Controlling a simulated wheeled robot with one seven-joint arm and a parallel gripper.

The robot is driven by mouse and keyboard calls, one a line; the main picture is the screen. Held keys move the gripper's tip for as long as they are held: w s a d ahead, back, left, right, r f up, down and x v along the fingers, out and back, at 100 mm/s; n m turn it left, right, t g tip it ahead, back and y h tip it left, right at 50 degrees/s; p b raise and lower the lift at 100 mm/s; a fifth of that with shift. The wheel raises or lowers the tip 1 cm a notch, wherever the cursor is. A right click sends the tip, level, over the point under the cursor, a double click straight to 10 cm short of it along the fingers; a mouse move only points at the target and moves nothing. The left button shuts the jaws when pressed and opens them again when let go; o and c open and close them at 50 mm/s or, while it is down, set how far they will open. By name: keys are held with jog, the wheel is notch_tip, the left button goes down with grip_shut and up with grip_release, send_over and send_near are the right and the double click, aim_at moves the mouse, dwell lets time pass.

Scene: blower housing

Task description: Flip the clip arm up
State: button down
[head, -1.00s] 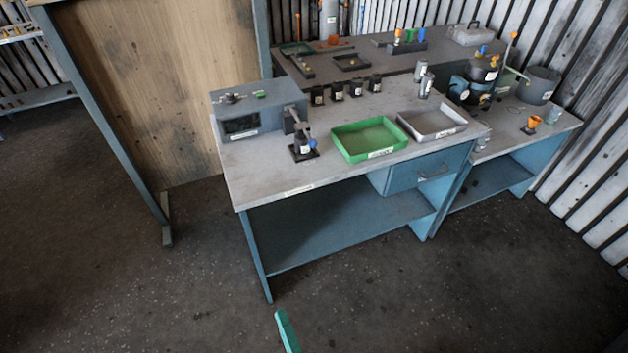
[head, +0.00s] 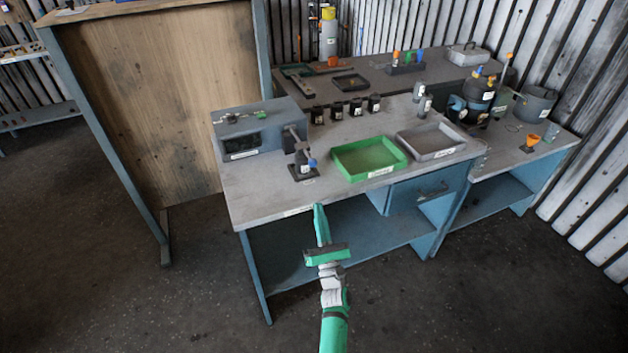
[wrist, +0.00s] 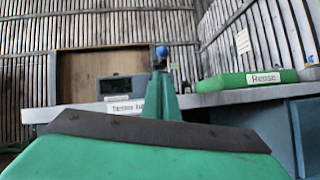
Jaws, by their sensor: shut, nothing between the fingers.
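A small dark clamp-like fixture with a blue knob (head: 312,163) stands on a black base (head: 303,175) near the front left of the workbench, beside the grey-blue box. It appears to carry the clip arm, but it is too small to tell the arm's exact pose. The blue knob also shows in the wrist view (wrist: 162,52), just above my fingertips in the picture. My green gripper (head: 319,208) is shut and empty, pointing toward the bench at its front edge, apart from the fixture. In the wrist view my fingers (wrist: 162,80) hide most of the fixture below the knob.
The workbench (head: 255,205) has a front edge close to my gripper. A green tray (head: 343,173) and grey tray (head: 449,153) lie right of the fixture. The grey-blue box (head: 240,143) stands left. Several dark containers (head: 337,111) stand behind.

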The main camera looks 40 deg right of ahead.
jog(key=shift+w+d+r, duration=0.15)
jog(key=shift+d+r, duration=0.1)
jog(key=shift+d, duration=0.05)
jog(key=x, duration=1)
dwell(0.4)
